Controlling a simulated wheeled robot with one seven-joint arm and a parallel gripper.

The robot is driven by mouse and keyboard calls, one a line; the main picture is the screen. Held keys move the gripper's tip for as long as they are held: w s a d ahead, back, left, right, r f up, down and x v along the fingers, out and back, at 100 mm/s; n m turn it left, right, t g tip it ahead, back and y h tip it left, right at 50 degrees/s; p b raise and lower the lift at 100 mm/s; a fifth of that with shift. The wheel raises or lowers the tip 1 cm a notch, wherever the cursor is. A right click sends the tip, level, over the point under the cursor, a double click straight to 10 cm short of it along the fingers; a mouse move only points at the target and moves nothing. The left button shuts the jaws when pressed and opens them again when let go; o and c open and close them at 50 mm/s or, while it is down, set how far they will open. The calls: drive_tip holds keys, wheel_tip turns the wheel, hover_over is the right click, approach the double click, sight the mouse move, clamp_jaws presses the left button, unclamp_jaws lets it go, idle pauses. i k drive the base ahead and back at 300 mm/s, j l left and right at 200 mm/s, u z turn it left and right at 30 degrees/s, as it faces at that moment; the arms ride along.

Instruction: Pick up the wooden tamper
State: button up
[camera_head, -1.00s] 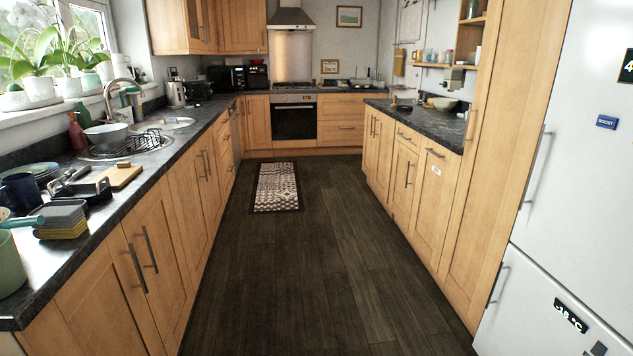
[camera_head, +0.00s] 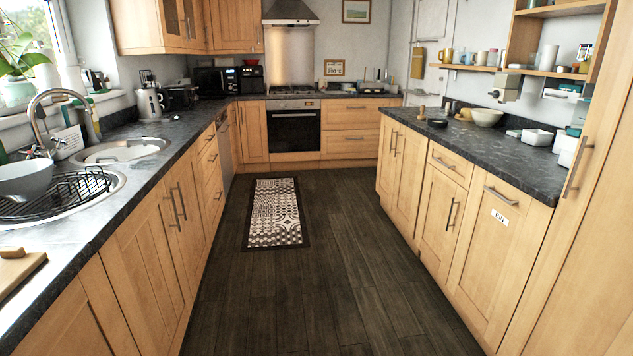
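A small upright wooden piece (camera_head: 421,113) stands on the dark right-hand counter (camera_head: 490,144), near its far left end. It looks like the wooden tamper, but it is too small in view to be sure. A small dark round item (camera_head: 437,122) lies just in front of it and to its right. My gripper is not in view, so I cannot see whether it is open or shut.
Dark wooden floor (camera_head: 300,310) is clear between the cabinet rows, with a patterned mat (camera_head: 276,212) farther ahead. The left counter holds round sinks (camera_head: 120,150). On the right counter stand a bowl (camera_head: 487,117) and white containers (camera_head: 537,137).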

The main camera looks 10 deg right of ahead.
sight(421, 117)
drive_tip(key=i, duration=3.7)
drive_tip(key=z, duration=0.05)
